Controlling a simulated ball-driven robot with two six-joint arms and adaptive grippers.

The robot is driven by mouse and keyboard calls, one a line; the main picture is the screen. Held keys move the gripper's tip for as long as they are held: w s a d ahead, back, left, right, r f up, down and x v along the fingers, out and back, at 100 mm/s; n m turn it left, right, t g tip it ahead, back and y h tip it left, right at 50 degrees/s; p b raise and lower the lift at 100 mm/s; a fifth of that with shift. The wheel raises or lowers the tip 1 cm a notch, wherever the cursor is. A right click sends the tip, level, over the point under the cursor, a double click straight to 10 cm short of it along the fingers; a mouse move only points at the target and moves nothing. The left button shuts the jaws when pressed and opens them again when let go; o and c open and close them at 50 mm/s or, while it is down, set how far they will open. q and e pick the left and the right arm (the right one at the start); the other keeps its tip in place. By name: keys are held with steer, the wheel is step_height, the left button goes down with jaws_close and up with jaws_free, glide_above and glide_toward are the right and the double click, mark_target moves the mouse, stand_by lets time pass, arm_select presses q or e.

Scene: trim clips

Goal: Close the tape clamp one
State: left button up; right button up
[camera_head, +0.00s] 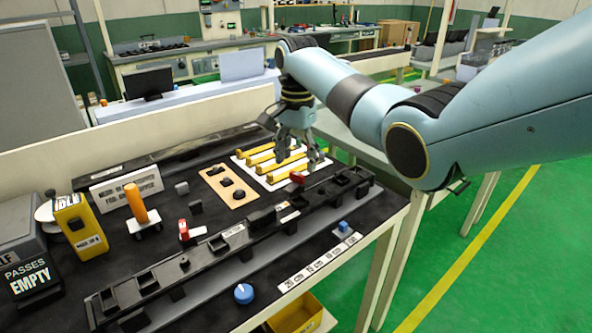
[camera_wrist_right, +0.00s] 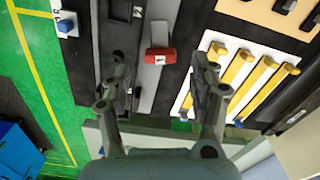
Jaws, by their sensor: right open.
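Two red-topped clamps show along the black fixture rail (camera_head: 235,233); I cannot tell which is numbered one. One red clamp (camera_head: 297,178) is near the rail's right part, just below my right gripper (camera_head: 308,158). The other red clamp (camera_head: 183,228) stands upright further left. In the right wrist view, a red handle (camera_wrist_right: 160,55) on a pale base lies between the fingers of my right gripper (camera_wrist_right: 160,72), with gaps on both sides. The right gripper is open and empty. My left gripper is out of view.
A white plate with yellow bars (camera_head: 272,163) lies beside the right gripper. A tan board with black knobs (camera_head: 230,187), an orange-handled tool (camera_head: 137,206) and a yellow box (camera_head: 80,222) stand further left. A blue knob (camera_head: 244,293) is at the front.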

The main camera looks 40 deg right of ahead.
mark_target(297, 173)
step_height(297, 173, down, 4)
steer(key=shift+r, duration=0.2)
steer(key=shift+f, duration=0.25)
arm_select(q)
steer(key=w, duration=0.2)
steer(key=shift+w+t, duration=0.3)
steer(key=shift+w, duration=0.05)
arm_select(e)
steer(key=c, duration=1.2)
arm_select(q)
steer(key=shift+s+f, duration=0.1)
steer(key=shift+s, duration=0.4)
arm_select(e)
steer(key=shift+o, duration=0.2)
